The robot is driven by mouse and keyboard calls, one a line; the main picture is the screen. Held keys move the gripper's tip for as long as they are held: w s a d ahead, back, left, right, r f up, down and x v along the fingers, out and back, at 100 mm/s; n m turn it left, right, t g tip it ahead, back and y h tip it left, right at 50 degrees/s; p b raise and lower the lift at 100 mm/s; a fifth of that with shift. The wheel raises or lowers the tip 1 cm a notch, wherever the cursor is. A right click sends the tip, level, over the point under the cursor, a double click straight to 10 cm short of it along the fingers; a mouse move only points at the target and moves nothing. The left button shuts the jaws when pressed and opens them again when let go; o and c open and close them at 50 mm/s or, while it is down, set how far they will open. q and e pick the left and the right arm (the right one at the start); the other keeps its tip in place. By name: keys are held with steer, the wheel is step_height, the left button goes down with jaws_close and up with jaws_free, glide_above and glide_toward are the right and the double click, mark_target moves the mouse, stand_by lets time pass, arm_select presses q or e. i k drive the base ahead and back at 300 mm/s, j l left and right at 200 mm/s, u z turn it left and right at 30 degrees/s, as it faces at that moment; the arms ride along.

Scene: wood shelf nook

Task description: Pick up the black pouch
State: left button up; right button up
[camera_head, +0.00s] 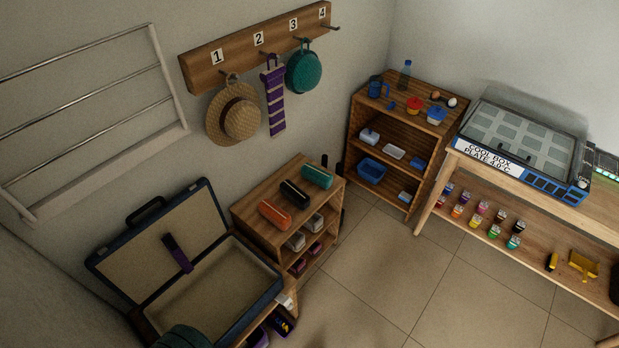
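The black pouch (294,193) lies on top of the low wooden shelf (262,193). It is a small rounded block, between an orange pouch (275,216) and a teal pouch (316,177), with a small gap on either side. Its top and near side show clearly, and nothing covers it. Neither of my grippers is in the head view.
An open suitcase (266,293) stands left of the low shelf. A taller shelf (392,162) with containers stands behind right. A wooden bench with a cool box plate (520,150) is at the right. Tiled floor (385,275) is clear in the middle.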

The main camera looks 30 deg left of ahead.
mark_target(299, 197)
steer(key=i+l+u, duration=0.1)
steer(key=i, duration=0.8)
steer(key=i+u, duration=0.4)
steer(key=i+l+u, duration=0.2)
steer(key=u, duration=0.25)
steer(key=i+l, duration=0.05)
steer(key=i, duration=0.05)
